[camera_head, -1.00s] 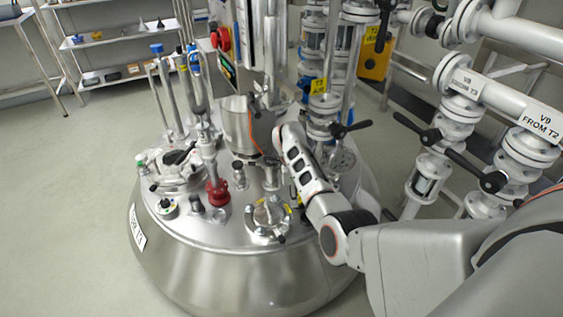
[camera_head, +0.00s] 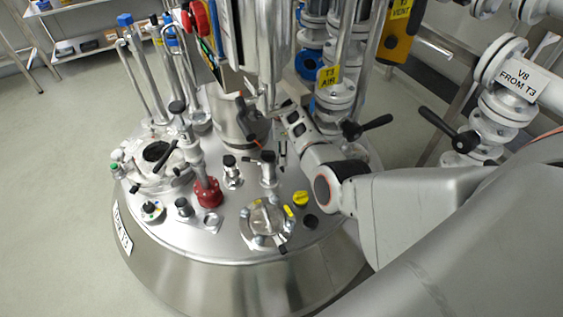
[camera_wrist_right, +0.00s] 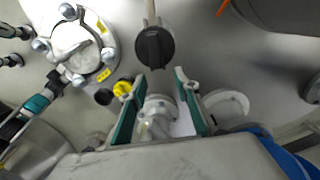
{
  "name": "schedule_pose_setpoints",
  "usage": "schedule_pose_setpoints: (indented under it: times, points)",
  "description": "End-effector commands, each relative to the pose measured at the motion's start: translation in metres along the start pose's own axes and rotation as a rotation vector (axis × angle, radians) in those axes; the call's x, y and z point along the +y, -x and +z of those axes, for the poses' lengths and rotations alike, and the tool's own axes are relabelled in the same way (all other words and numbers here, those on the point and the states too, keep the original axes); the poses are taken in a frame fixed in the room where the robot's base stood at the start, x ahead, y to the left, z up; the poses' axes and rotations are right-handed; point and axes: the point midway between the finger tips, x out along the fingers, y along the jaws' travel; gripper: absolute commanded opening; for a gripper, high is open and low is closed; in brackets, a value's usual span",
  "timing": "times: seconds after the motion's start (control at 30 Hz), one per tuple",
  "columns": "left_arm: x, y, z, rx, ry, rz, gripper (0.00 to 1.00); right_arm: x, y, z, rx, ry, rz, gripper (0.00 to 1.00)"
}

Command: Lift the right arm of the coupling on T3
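The T3 vessel lid (camera_head: 215,235) is a shiny steel dome crowded with fittings. My right gripper (camera_head: 284,148) is low over its right side, beside a fitting with a black knob (camera_head: 268,160). In the right wrist view my right gripper (camera_wrist_right: 159,75) is open, its two teal-lined fingers apart. A metal flanged fitting (camera_wrist_right: 158,108) shows between the fingers, which seem not to close on it. It looks like the coupling, but its arms are hard to make out. My arm largely hides it in the head view. My left gripper is out of view.
A bolted sight glass (camera_head: 266,221) and a yellow cap (camera_head: 301,198) lie near my right wrist. A steel cylinder (camera_head: 225,115) and upright pipes stand behind. Floor (camera_head: 50,160) is clear at left.

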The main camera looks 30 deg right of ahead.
Motion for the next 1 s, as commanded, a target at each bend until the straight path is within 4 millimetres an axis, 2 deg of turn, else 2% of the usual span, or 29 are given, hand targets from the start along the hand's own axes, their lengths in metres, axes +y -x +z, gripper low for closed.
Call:
schedule_pose_setpoints:
  times: [0.03, 0.1, 0.3, 0.5, 0.8, 0.9, 0.93, 1.0]
  points:
    - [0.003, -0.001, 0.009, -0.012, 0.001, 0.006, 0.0, 0.003, -0.016, -0.002, 0.006, 0.0, 0.009, 0.31]
    - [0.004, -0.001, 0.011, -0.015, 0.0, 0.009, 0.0, 0.004, -0.03, -0.002, 0.006, -0.001, 0.013, 0.31]
    - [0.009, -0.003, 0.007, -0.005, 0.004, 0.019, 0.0, 0.004, -0.059, -0.002, 0.006, 0.0, 0.012, 0.31]
    - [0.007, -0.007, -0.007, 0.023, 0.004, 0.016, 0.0, 0.002, -0.069, -0.001, 0.003, -0.001, 0.006, 0.31]
    - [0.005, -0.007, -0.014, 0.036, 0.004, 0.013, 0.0, 0.001, -0.068, -0.001, 0.001, -0.001, 0.001, 0.31]
    - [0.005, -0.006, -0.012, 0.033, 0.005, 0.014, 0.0, 0.001, -0.068, -0.001, 0.001, -0.001, 0.002, 0.05]
    - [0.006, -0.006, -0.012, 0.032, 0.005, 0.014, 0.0, 0.001, -0.068, -0.001, 0.001, -0.001, 0.002, 0.0]
    - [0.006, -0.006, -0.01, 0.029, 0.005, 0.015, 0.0, 0.001, -0.068, -0.001, 0.001, 0.0, 0.001, 0.0]
